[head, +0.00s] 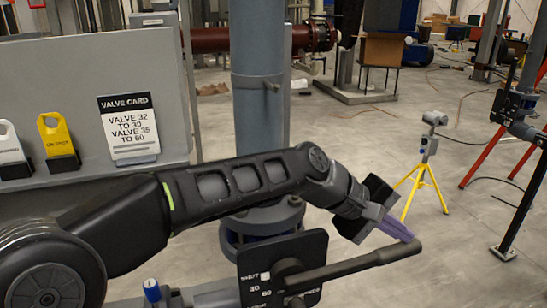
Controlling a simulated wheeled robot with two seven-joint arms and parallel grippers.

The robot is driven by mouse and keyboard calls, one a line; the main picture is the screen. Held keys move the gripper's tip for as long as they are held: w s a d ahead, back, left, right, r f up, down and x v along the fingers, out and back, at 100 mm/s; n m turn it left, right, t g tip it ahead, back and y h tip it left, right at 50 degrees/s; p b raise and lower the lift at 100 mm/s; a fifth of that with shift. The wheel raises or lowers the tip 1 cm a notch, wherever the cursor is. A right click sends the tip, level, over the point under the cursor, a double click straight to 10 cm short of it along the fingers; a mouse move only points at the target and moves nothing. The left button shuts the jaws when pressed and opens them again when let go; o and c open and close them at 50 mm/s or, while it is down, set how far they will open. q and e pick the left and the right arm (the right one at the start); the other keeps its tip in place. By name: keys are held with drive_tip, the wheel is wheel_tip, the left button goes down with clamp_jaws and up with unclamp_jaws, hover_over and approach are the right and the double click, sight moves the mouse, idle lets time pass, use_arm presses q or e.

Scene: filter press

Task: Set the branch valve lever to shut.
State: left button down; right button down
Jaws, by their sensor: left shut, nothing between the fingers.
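The branch valve lever (350,266) is a dark bar with a rounded end. It reaches from a black dial plate (254,262) out to the right and slightly up in the picture. The plate has white marks that read like SHUT, 30 and 60 down its left part, and a blurred label at the lower right, close to the lever. My left gripper (402,233), with purple fingers, is shut and empty. Its fingertips are at the lever's outer end, just above it in the picture; I cannot tell whether they touch. My right gripper is out of view.
A blue-grey vertical pipe (257,110) with a flange stands behind my left arm. A grey panel (50,75) holds a valve card (128,127), a yellow tag (58,140) and a white tag (12,148). A yellow tripod (428,178) stands on open floor beyond.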

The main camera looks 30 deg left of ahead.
use_arm(q)
drive_tip(key=shift+s+f, duration=0.15)
drive_tip(key=shift+f, duration=0.05)
idle(0.3)
drive_tip(key=shift+s+a+r, duration=0.2)
drive_tip(key=shift+a+r, duration=0.1)
drive_tip(key=b+v, duration=0.1)
drive_tip(key=v, duration=0.6)
drive_tip(key=shift+b, duration=0.3)
drive_tip(key=shift+w+r, duration=0.1)
drive_tip(key=shift+r, duration=0.05)
